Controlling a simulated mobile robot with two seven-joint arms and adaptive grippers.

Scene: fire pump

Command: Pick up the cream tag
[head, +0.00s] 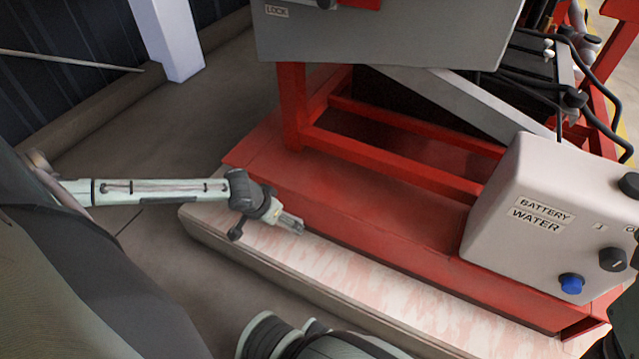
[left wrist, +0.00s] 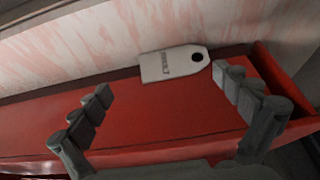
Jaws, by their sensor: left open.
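The cream tag (left wrist: 172,64) shows in the left wrist view, at the border between the pale pink-streaked surface and the red frame. It is a flat piece with a dark hole at its right end and small dark lettering that I cannot read. My left gripper (left wrist: 163,84) is open, with its two fingers apart and nothing held between them. The tag appears just beyond the fingertips, closer to the right finger. In the head view my left gripper (head: 290,222) is low beside the red frame's edge, and I cannot make out the tag there.
The red frame (head: 370,250) stands on a pale streaked plinth (head: 340,275). A light box labelled BATTERY WATER (head: 545,225), with knobs, is at the right. A grey panel labelled LOCK (head: 390,35) overhangs the frame. Open floor (head: 150,255) lies left of the plinth.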

